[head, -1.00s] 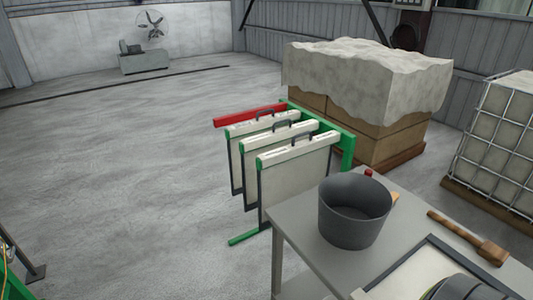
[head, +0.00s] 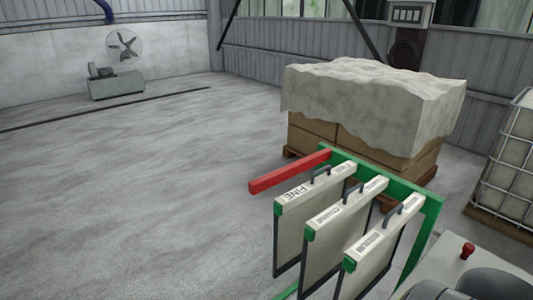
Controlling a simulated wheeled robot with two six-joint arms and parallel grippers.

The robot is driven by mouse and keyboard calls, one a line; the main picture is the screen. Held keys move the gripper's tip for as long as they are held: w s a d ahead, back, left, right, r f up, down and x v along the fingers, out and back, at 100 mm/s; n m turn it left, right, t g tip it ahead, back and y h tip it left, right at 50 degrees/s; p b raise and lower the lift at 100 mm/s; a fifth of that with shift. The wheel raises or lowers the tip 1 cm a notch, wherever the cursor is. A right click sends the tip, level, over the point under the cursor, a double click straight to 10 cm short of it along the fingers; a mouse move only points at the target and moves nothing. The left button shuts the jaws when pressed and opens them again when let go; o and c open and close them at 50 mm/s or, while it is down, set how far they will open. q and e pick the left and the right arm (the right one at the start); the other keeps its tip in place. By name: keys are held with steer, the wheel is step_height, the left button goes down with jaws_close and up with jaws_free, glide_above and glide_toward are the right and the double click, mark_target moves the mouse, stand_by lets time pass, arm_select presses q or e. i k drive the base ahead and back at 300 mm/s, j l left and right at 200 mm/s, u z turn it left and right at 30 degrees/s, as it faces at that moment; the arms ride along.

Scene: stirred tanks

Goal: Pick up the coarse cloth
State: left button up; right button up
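Three pale framed cloths hang side by side from a green rack (head: 425,215), each with a dark handle on its white top bar. The far one (head: 300,235) is labelled FINE. The middle one (head: 335,245) has a small label that looks like COARSE, but I cannot read it surely. The near one (head: 368,262) has a label too small to read. All three hang upright, and the lower edges of the nearer two run out of the picture. Neither of my grippers is in view.
A red bar (head: 290,173) sticks out from the rack's far end. A covered pallet stack (head: 370,105) stands behind, and a caged tank (head: 510,165) at right. A grey surface with a red knob (head: 467,251) fills the lower right.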

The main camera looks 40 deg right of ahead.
mark_target(339, 227)
steer(key=i, duration=1.65)
steer(key=i+z, duration=0.35)
steer(key=i+j+z, duration=0.15)
steer(key=z, duration=0.2)
steer(key=i+j+z, duration=0.2)
steer(key=z, duration=0.15)
steer(key=i+z, duration=0.15)
steer(key=z, duration=1.7)
